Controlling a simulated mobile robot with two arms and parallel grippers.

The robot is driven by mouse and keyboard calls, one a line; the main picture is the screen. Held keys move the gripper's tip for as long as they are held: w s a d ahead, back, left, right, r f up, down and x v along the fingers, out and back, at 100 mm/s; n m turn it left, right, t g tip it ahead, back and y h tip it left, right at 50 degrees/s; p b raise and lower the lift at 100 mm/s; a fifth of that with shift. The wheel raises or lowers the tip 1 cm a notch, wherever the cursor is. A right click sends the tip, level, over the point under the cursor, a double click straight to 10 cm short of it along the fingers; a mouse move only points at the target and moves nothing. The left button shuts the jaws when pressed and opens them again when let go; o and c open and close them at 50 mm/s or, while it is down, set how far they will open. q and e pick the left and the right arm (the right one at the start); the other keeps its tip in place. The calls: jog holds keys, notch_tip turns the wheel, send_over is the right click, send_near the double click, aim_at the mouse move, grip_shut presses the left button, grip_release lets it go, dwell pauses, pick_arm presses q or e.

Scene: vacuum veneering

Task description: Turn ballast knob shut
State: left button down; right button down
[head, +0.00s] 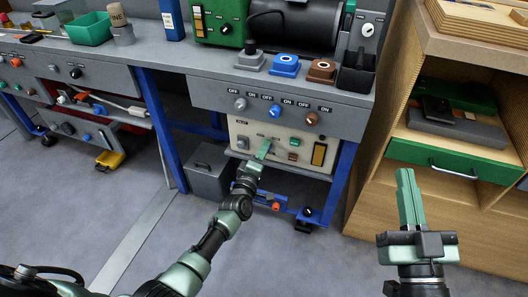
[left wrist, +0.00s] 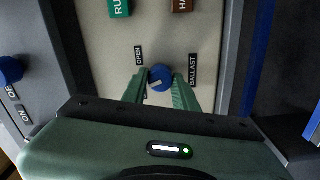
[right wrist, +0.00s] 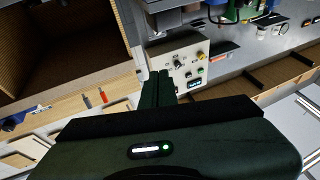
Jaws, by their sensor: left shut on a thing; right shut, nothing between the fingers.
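The ballast knob (left wrist: 161,76) is a round blue knob on a cream control panel (left wrist: 170,30), between the labels OPEN and BALLAST in the left wrist view. A short white mark shows on its lower left part. My left gripper (left wrist: 160,84) is shut on the knob, one finger on each side. In the head view my left gripper (head: 263,150) reaches the cream panel (head: 240,130) under the bench, and hides the knob there. My right gripper (head: 404,173) is shut and empty, in the air before the wooden cabinet. Its closed fingers also show in the right wrist view (right wrist: 159,76).
Above the panel is a grey strip of ON/OFF knobs (head: 275,111). Blue bench legs (head: 345,170) flank the panel. A grey bin (head: 209,170) stands left of it. The wooden cabinet (head: 408,55) with a green drawer (head: 440,158) is at right. Floor in front is clear.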

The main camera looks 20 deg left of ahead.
pick_arm(q)
jog(key=shift+f+n+b, duration=0.1)
jog(key=shift+n+b, duration=0.65)
jog(key=shift+n, duration=1.85)
pick_arm(e)
jog(key=s+r+t+y, duration=0.1)
jog(key=s+r+t, duration=0.3)
jog(key=r, duration=0.2)
jog(key=shift+r+y, duration=0.3)
jog(key=shift+r, duration=0.05)
jog(key=shift+s, duration=0.1)
pick_arm(q)
jog(key=c, duration=1.1)
grip_release()
